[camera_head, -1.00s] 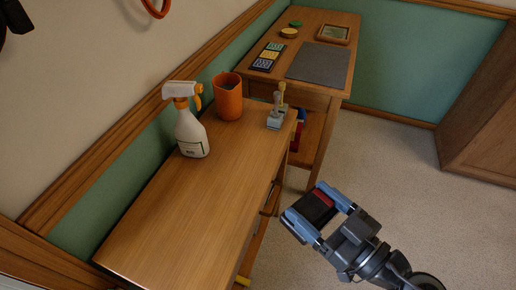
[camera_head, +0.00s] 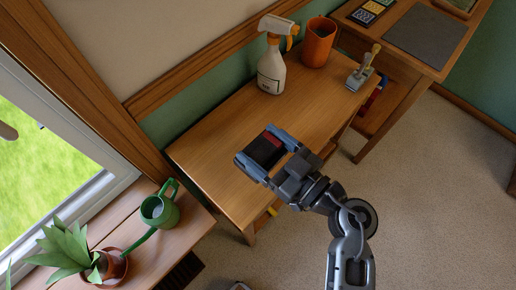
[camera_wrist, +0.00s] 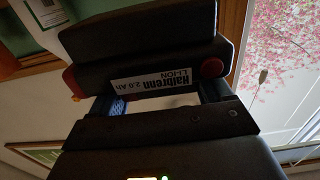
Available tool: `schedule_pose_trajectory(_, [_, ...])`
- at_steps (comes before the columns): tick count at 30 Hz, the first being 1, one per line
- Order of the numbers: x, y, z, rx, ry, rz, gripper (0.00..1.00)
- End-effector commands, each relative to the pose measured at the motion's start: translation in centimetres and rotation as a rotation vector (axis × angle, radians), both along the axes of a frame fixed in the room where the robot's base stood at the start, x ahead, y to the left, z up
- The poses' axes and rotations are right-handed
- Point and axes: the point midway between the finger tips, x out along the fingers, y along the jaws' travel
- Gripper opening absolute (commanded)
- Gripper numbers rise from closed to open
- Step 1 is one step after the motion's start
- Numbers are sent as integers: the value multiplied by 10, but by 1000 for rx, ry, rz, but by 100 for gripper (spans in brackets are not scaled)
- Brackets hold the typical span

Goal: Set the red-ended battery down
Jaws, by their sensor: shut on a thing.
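My gripper (camera_head: 262,152) has blue fingers shut on a dark battery (camera_head: 261,151) with a red end. In the head view the battery shows in front of the bare wooden top of a side table (camera_head: 217,160); its height above that top is hard to tell. In the wrist view the battery (camera_wrist: 150,75) is a black block between the fingers, with a white label reading "Halbrenn 2.0 Ah LI-ION" and red at its ends. Its underside is hidden in the head view.
A sill with a plant (camera_head: 75,250) and green watering can (camera_head: 160,210) is at lower left.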

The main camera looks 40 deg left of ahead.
Motion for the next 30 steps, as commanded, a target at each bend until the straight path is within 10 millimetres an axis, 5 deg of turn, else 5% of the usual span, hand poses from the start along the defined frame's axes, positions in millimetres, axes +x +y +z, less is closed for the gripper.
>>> schedule_pose_trajectory(6, [4, 21, -12, 1, -1, 0, 29])
schedule_pose_trajectory(16, [4, 22, -49, 2, 0, 0, 29])
schedule_pose_trajectory(29, [5, 22, -54, 1, -1, -1, 29])
schedule_pose_trajectory(30, [5, 21, -56, 0, -1, -1, 80])
